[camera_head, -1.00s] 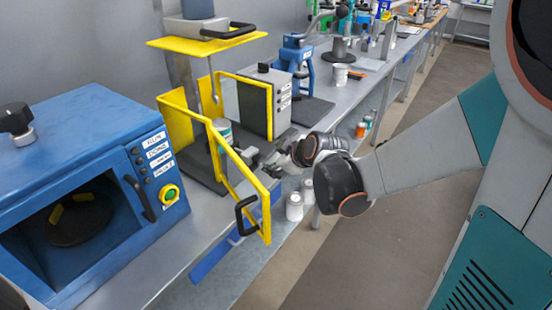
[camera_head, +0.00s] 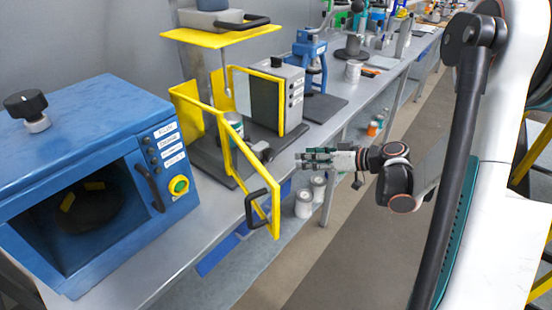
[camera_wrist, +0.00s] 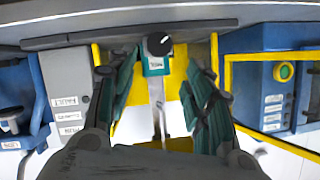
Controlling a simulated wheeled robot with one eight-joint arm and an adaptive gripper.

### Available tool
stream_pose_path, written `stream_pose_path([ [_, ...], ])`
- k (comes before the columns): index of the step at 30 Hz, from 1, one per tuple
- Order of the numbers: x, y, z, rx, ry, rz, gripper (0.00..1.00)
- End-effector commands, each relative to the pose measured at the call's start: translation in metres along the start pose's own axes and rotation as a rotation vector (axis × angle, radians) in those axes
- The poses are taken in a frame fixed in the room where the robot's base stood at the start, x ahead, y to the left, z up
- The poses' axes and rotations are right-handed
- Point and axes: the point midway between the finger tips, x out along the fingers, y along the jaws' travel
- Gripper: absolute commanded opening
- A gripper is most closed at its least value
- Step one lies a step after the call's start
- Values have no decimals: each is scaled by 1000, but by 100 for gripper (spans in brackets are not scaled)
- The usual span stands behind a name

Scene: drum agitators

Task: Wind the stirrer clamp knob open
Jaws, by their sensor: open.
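The stirrer (camera_head: 213,90) stands on the bench inside an open yellow guard frame (camera_head: 185,95). A dark round clamp knob (camera_head: 262,151) faces the bench's front edge. In the wrist view the black knob (camera_wrist: 159,43) with a white mark is at the top middle, ahead of my fingers. My gripper (camera_head: 305,160) is open and empty, in front of the bench and apart from the knob. It also shows in the wrist view (camera_wrist: 157,72), with a finger on each side.
A blue kiln (camera_head: 85,150) stands at the left. The guard's open door (camera_head: 250,175) with a black handle juts over the bench edge, left of my gripper. A grey box (camera_head: 280,90) stands behind. White tubs (camera_head: 305,203) sit below.

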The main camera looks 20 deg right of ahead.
Motion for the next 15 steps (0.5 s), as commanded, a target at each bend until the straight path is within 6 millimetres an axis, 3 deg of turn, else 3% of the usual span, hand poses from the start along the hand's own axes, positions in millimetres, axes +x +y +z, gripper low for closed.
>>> stream_pose_path([
  [15,98,0,3,-3,-3,0,47],
])
